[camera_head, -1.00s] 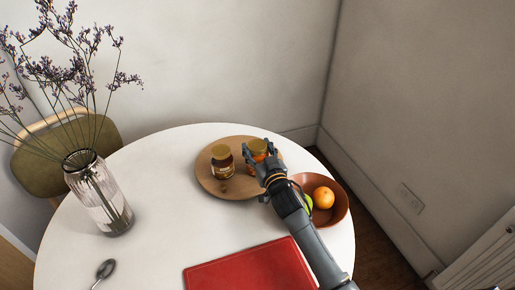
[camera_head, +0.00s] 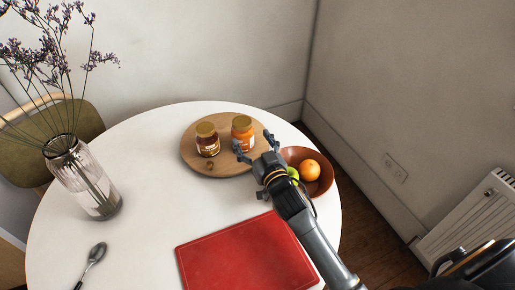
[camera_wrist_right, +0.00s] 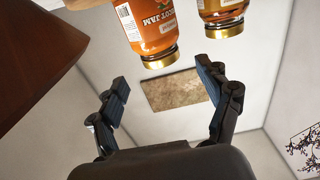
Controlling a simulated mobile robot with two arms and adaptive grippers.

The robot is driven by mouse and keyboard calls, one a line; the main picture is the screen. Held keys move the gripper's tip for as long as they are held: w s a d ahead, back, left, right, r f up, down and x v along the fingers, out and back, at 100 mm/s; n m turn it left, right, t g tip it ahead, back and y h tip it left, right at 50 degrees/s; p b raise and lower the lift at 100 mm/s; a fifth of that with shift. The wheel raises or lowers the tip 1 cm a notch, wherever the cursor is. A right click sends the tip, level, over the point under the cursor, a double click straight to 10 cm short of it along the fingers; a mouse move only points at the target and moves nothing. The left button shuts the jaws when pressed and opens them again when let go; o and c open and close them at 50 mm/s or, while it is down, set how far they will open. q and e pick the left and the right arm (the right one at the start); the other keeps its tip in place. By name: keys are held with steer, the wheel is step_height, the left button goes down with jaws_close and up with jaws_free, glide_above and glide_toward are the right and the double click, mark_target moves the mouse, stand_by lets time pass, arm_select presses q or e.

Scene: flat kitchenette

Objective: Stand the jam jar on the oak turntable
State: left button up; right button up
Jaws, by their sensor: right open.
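The jam jar (camera_head: 242,133), orange with a gold lid, stands upright on the oak turntable (camera_head: 213,169). In the right wrist view, which is upside down, the jam jar (camera_wrist_right: 147,30) shows a label ending in "OT JAM". A darker jar with a gold lid (camera_head: 207,141) stands beside it to the left, also on the turntable; it shows in the wrist view too (camera_wrist_right: 222,14). My right gripper (camera_head: 255,143) is open and empty, just in front and to the right of the jam jar, apart from it. My left gripper is not in view.
A brown bowl (camera_head: 324,184) with an orange (camera_head: 309,169) and green fruit stands close right of my right gripper. A red board (camera_head: 245,257) lies in front. A glass vase (camera_head: 85,180) and a spoon (camera_head: 94,257) are at left. The white table (camera_head: 145,210) is clear between them.

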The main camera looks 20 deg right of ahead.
steer(key=s, duration=0.4)
steer(key=shift+d, duration=0.1)
stand_by(0.4)
